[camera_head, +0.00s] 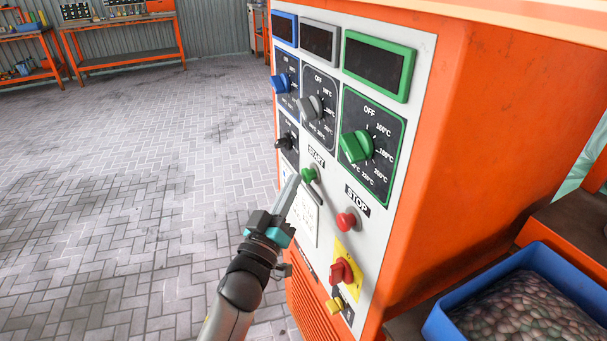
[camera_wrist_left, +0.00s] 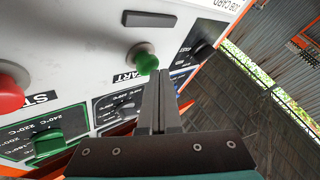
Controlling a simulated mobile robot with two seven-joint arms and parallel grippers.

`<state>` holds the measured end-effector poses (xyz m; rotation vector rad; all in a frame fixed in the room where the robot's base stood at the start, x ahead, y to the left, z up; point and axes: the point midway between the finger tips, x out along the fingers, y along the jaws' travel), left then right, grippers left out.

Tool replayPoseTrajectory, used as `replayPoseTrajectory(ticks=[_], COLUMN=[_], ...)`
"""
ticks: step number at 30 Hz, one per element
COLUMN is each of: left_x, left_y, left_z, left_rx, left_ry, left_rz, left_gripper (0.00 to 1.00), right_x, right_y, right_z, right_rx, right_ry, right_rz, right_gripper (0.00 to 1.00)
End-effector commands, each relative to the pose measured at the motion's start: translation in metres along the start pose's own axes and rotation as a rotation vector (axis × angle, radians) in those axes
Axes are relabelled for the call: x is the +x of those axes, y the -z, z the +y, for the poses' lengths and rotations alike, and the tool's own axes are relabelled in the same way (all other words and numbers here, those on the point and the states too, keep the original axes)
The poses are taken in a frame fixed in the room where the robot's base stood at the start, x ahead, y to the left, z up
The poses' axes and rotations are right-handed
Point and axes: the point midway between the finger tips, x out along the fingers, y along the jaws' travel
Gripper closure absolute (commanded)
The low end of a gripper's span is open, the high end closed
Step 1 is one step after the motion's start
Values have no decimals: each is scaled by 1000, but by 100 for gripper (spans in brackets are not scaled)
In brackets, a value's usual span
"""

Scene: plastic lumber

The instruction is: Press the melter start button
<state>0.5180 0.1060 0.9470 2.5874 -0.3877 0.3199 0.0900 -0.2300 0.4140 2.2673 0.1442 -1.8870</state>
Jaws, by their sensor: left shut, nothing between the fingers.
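The green start button (camera_head: 308,175) sits under the START label on the white panel of the orange melter (camera_head: 471,150). In the left wrist view the green button (camera_wrist_left: 144,59) is just beyond the fingertips. My left gripper (camera_head: 293,181) is shut and empty, with its tips very close to the button in the head view. I cannot tell whether they touch it. The red stop button (camera_head: 346,221) is to the lower right in the head view, and in the left wrist view it shows at the left edge (camera_wrist_left: 10,94). My right gripper is out of view.
Above the buttons are a green knob (camera_head: 356,147), a grey knob (camera_head: 309,107) and a blue knob (camera_head: 280,83). A red rotary switch (camera_head: 341,271) is below the stop button. A blue crate (camera_head: 449,305) of pellets stands at the right. The paved floor (camera_head: 130,190) at left is clear.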

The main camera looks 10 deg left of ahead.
Motion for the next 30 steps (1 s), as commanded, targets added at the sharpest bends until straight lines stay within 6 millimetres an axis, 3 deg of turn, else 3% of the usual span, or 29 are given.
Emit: replayPoseTrajectory(ticks=[16,30], left_x=[-9,-39], left_y=[7,30], left_z=[-7,-28], left_rx=[1,2], left_ry=[1,1], left_rz=[0,0], left_gripper=[100,100], right_x=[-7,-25], right_y=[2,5], right_z=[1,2], right_rx=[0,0], right_ry=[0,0], right_rz=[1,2], right_gripper=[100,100])
